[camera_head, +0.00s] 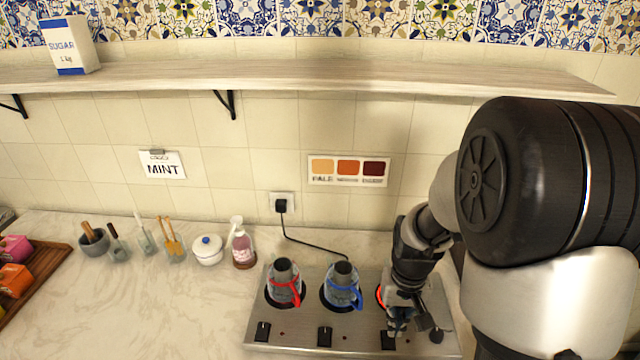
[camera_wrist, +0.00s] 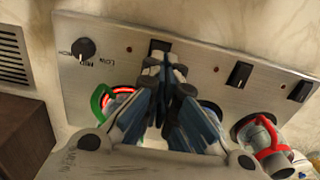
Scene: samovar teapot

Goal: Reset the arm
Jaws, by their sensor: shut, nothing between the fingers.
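My gripper (camera_head: 397,325) is over the right end of the metal hotplate (camera_head: 300,342), pointing down at its front edge. In the wrist view my gripper (camera_wrist: 168,70) is shut and empty, its fingertips overlapping a black switch (camera_wrist: 158,47). A glass pot with a red handle (camera_head: 285,284) stands on the left burner, and one with a blue handle (camera_head: 343,287) on the middle burner. The right burner (camera_wrist: 120,97) glows red. A green curved part (camera_wrist: 100,103) shows beside it in the wrist view; what it belongs to is mostly hidden behind my gripper.
A wooden tray (camera_head: 38,282) is at far left. A shelf (camera_head: 300,75) juts out above, holding a sugar box (camera_head: 70,45). The front-left counter is clear.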

